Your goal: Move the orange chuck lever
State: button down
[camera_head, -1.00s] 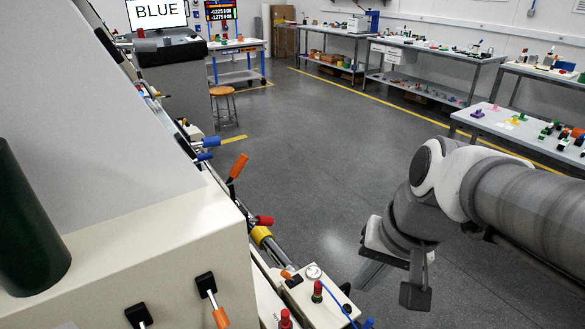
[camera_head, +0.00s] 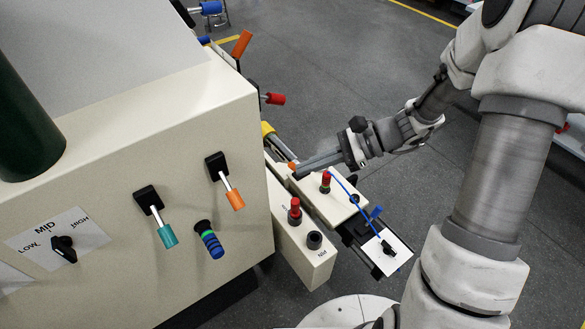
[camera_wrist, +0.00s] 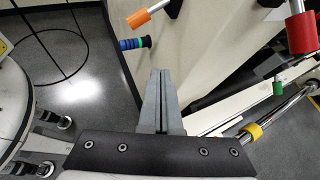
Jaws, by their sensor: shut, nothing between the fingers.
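An orange-handled lever (camera_head: 235,198) with a white shaft and black base slants down to the right on the cream machine's front panel. An orange lever also shows at the top of the wrist view (camera_wrist: 138,18). Another orange handle (camera_head: 242,44) rises at the machine's far edge. I cannot tell from labels which is the chuck lever. My gripper (camera_head: 298,172) is right of the panel, over the cream control box, and touches no orange lever that I can see. Its fingers (camera_wrist: 160,76) are together and empty in the wrist view.
A teal lever (camera_head: 168,235), a blue striped knob (camera_head: 209,241) and a LOW-MID-HIGH dial (camera_head: 63,250) share the panel. A red handle (camera_head: 275,99) sticks out behind it. Open floor lies beyond.

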jog(key=w+d+f+m+t+h+b, duration=0.1)
jog(key=w+d+f+m+t+b, duration=0.1)
jog(key=f+m+t, duration=0.3)
jog(key=w+d+f+m+t+b, duration=0.3)
jog(key=f+m+t, duration=0.2)
jog(key=f+m, duration=0.7)
jog(key=w+d+f+m+t+h+b, duration=0.1)
jog(key=f+m+t, duration=0.5)
jog(key=f, duration=1.3)
jog(key=shift+w+d+m+h+b, duration=0.3)
jog(key=shift+w+d+m+b, duration=0.5)
jog(key=shift+w+m+b, duration=0.4)
jog(key=shift+f, duration=0.1)
jog(key=b+x, duration=0.4)
jog(key=x, duration=1.5)
jog(key=shift+w+b, duration=0.3)
jog(key=shift+w, duration=0.05)
jog(key=shift+a+m, duration=0.1)
jog(key=shift+m, duration=0.2)
jog(key=shift+w+m, duration=0.1)
jog(key=shift+m, duration=0.2)
